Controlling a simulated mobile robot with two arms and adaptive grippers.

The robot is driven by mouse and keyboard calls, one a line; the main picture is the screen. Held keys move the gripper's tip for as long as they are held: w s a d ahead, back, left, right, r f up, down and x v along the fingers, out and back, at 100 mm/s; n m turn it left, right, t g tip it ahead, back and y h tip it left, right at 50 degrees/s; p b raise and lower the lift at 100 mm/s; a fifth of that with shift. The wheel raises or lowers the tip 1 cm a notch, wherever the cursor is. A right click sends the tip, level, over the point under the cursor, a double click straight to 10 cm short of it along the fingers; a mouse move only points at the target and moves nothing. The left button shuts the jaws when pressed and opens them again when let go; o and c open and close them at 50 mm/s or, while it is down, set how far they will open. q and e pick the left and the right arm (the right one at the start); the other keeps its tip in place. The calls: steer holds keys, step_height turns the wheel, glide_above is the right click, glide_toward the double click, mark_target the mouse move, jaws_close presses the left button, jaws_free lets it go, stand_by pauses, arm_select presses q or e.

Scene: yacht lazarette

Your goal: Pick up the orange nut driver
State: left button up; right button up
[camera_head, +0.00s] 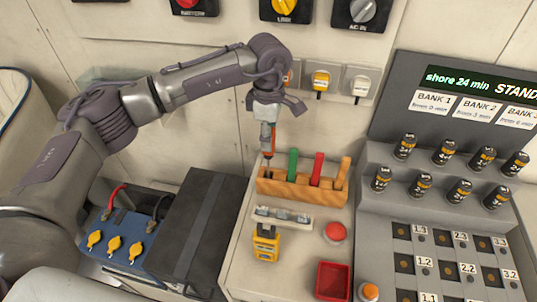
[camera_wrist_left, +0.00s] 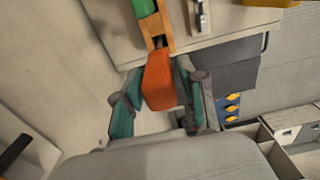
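The orange nut driver (camera_head: 268,139) is upright at the left end of a wooden rack (camera_head: 300,192). Its handle sits higher than the other handles, with a dark shaft showing below it; I cannot tell whether the tip is clear of its slot. My left gripper (camera_head: 267,124) comes down from above around the handle. In the left wrist view the orange handle (camera_wrist_left: 160,82) is between the two teal-padded fingers (camera_wrist_left: 158,98), which close on its sides. My right gripper is not in view.
The rack also holds green (camera_head: 293,165), red (camera_head: 316,169) and amber (camera_head: 342,173) handles. A yellow meter (camera_head: 265,243), a red button (camera_head: 335,232) and a red tray (camera_head: 333,281) are in front. A panel of batteries (camera_head: 440,170) stands right. A black box (camera_head: 200,230) is left.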

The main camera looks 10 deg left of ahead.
arm_select(q)
jaws_close()
steer(key=shift+r, duration=0.1)
